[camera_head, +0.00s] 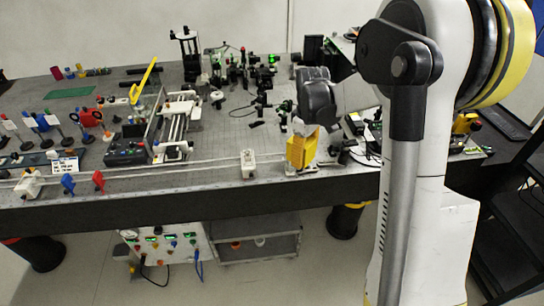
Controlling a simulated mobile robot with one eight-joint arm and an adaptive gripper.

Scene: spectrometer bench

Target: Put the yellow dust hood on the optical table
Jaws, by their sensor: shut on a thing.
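The yellow dust hood (301,152) is a small boxy yellow piece near the front edge of the optical table, right of the picture's middle. My gripper (305,129) is above it, shut on its top. The hood appears at or just above the table surface; I cannot tell whether it touches. My dark wrist and white arm hide part of the table behind it. The optical table (230,130) is a wide grey top with a dark front edge.
A white block (248,163) stands left of the hood near the front edge. A rail stage (176,122), red and blue mounts and several small optics crowd the left and back. A bare patch lies left of the hood. A shelf cart (258,246) stands under the table.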

